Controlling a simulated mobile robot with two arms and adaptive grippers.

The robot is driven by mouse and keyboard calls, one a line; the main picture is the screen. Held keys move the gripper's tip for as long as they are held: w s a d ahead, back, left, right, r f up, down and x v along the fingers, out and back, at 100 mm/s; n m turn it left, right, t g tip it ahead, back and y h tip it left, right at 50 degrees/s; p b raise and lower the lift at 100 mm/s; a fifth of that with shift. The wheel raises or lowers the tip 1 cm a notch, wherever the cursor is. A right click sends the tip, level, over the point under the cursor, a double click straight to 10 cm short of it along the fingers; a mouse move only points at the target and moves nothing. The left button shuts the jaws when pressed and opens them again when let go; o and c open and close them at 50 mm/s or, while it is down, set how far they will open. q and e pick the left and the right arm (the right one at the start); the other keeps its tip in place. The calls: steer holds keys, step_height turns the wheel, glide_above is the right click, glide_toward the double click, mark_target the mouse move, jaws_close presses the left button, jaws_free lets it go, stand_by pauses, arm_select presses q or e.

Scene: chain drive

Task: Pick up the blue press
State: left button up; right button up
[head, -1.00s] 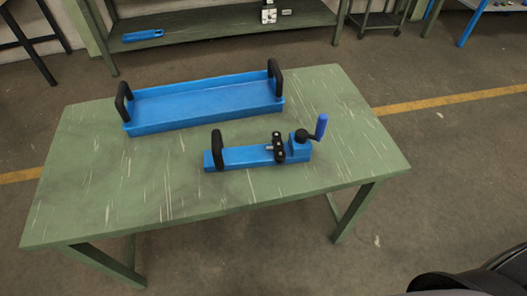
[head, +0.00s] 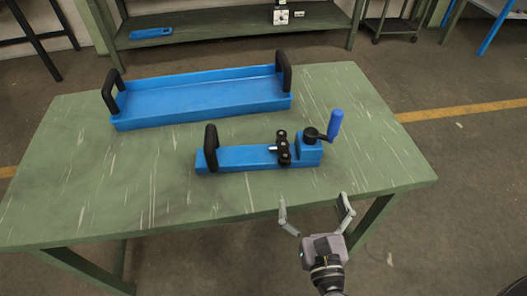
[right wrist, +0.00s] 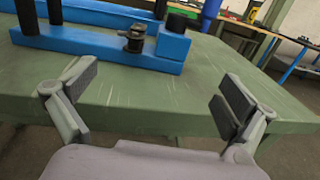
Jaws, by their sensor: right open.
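The blue press (head: 245,158) lies on the green table, a long low blue bar with a black upright handle at its left end. A black clamp piece, a black knob and a blue crank handle are toward its right end. In the right wrist view the press (right wrist: 90,42) shows at the upper left, partly cut off by the frame. My right gripper (head: 314,201) is open and empty at the table's front edge, in front of the press's right end and apart from it. Its spread fingers (right wrist: 155,95) also show in the right wrist view. My left gripper is not in view.
A blue tray (head: 200,97) with black end handles stands behind the press on the green table (head: 90,190). The table's front left and right side are clear. A shelf (head: 225,20) with a blue part stands farther back.

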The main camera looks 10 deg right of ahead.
mark_target(301, 153)
steer(key=w+p, duration=0.1)
steer(key=w, duration=0.2)
steer(key=w+p, duration=0.1)
steer(key=w, duration=0.2)
steer(key=w+p, duration=0.1)
steer(key=w, duration=0.3)
steer(key=shift+d+r, duration=0.1)
steer(key=shift+d, duration=0.25)
steer(key=w+p, duration=0.1)
steer(key=w, duration=0.4)
steer(key=shift+w+d+p, duration=0.1)
steer(key=shift+w+p, duration=0.15)
steer(key=shift+p, duration=0.05)
steer(key=shift+w, duration=0.2)
steer(key=shift+c, duration=0.4)
steer(key=c, duration=1.5)
steer(key=shift+w+r, duration=0.1)
steer(key=shift+r, duration=0.05)
